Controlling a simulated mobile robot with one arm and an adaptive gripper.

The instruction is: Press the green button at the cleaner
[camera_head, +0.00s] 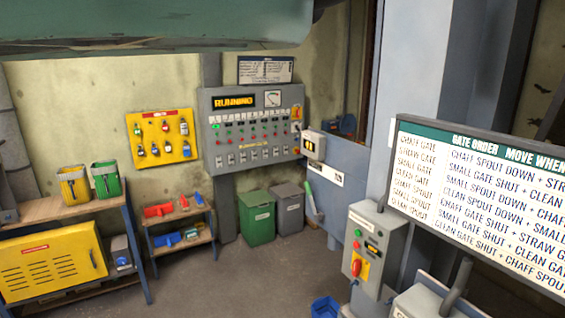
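My gripper is not in view. No label in view reads "cleaner", so I cannot tell which control belongs to it. A large grey wall panel (254,128) at the back reads "RUNNING" and carries rows of small red and green buttons. Another grey box (428,302) at the bottom right is cut off by the frame edge.
A gate order board (480,190) fills the right side. A blue-grey column (400,90) stands behind it. Green (257,217) and grey (289,208) bins stand below the panel. Shelves and a yellow cabinet (50,265) line the left. The middle floor is clear.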

